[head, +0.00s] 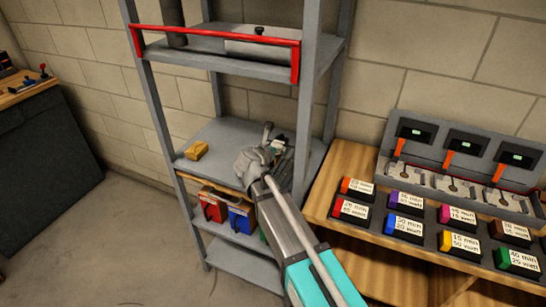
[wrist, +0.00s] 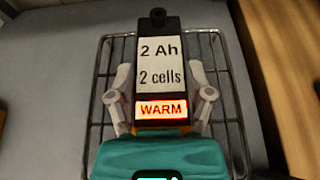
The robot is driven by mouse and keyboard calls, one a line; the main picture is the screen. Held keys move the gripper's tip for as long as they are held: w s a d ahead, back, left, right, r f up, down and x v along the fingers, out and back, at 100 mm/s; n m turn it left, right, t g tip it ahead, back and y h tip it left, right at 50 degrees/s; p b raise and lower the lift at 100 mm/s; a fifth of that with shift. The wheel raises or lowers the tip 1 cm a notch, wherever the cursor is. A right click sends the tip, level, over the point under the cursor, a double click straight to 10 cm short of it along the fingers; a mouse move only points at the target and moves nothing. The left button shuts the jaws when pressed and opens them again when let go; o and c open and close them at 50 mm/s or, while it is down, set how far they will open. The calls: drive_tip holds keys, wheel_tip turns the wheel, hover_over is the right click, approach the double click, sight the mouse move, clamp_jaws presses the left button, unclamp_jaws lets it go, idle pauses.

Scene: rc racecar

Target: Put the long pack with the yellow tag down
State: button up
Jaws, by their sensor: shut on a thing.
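In the wrist view, a long black pack (wrist: 160,25) has a white label reading "2 Ah, 2 cells" and a lit orange panel reading "WARM". No yellow tag can be made out on it. My gripper (wrist: 160,95) is shut on this pack, one pale finger on each side. A wire rack (wrist: 238,120) lies beneath and around the pack; I cannot tell whether they touch. In the head view, my gripper (head: 258,153) is over the right part of the grey shelf (head: 222,133), and the pack is mostly hidden there.
A yellow block (head: 196,150) sits on the shelf's left. Red (head: 213,208) and blue (head: 241,217) bins stand below. A shelf post (head: 306,95) rises close to the gripper's right. A wooden bench (head: 345,165) at right holds a charging station (head: 455,165) and several labelled coloured blocks.

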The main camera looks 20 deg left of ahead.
drive_tip(key=shift+f+b, duration=1.5)
drive_tip(key=shift+f, duration=0.15)
drive_tip(key=shift+f, duration=0.1)
drive_tip(key=o, duration=1.3)
drive_tip(key=shift+s+r, duration=0.2)
drive_tip(key=shift+r, duration=0.05)
drive_tip(key=p+v, duration=0.4)
drive_tip(key=v, duration=0.5)
drive_tip(key=shift+s+r, duration=0.15)
drive_tip(key=shift+s, duration=0.2)
drive_tip(key=shift+p+v, duration=0.35)
drive_tip(key=shift+v, duration=0.55)
